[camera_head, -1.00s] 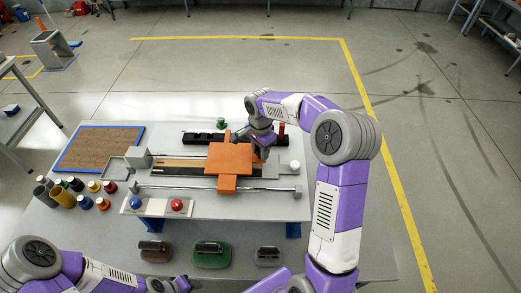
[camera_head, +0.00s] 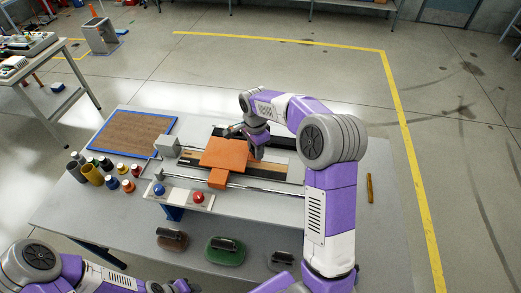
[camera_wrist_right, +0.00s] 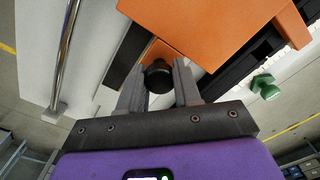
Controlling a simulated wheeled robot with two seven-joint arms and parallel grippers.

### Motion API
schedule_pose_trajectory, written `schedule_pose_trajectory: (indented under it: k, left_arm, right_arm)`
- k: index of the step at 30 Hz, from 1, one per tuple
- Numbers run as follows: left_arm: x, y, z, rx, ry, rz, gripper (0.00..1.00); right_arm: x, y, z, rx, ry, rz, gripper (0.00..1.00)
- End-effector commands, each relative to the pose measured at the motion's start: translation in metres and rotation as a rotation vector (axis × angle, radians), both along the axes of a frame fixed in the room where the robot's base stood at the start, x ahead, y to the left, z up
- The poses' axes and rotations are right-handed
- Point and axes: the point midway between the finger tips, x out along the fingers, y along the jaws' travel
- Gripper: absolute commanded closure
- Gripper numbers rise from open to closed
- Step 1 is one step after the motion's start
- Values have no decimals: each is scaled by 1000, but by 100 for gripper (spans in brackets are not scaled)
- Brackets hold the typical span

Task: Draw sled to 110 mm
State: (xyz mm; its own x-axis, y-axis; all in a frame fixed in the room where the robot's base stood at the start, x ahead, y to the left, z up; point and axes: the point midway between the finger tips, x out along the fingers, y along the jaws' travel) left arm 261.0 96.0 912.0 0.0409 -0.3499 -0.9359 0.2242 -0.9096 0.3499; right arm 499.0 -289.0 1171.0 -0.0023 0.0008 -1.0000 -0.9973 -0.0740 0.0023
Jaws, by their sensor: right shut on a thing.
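The orange sled (camera_head: 226,153) sits on the long rail fixture in the middle of the table, near the fixture's left end. Its orange body also shows at the top of the right wrist view (camera_wrist_right: 215,22). My right gripper (camera_head: 257,152) is at the sled's right side. In the right wrist view, the fingers (camera_wrist_right: 158,88) are shut on the black knob (camera_wrist_right: 158,73) by the sled. My left gripper (camera_head: 176,287) is at the bottom edge, partly cut off; its jaws are unclear. I cannot read any scale marks.
A grey block (camera_head: 167,146) stands at the fixture's left end. A metal rod (camera_head: 265,188) runs along the front. Blue (camera_head: 158,190) and red (camera_head: 197,197) knobs sit before it.

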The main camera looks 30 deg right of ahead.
Motion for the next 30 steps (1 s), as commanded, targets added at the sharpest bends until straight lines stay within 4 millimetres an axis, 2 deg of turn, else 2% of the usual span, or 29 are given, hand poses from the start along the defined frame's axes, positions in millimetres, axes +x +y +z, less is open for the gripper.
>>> schedule_pose_trajectory:
  k: [7, 8, 12, 22, 26, 30]
  left_arm:
    - [0, 0, 0, 0, 0, 0, 58]
    - [0, 0, 0, 0, 0, 0, 58]
    - [0, 0, 0, 0, 0, 0, 58]
    - [0, 0, 0, 0, 0, 1, 58]
    - [0, 0, -2, 0, 0, 1, 58]
    - [0, 0, -3, 0, 0, 1, 58]
  right_arm:
    - [2, 2, 2, 0, -5, -1, 100]
    - [2, 2, 2, 0, -6, -1, 63]
    - [2, 2, 2, 0, -5, 0, 42]
    - [2, 1, 4, -1, -5, 1, 42]
    - [3, 1, 21, -1, -8, 2, 42]
    - [3, 2, 46, 0, -9, 1, 42]
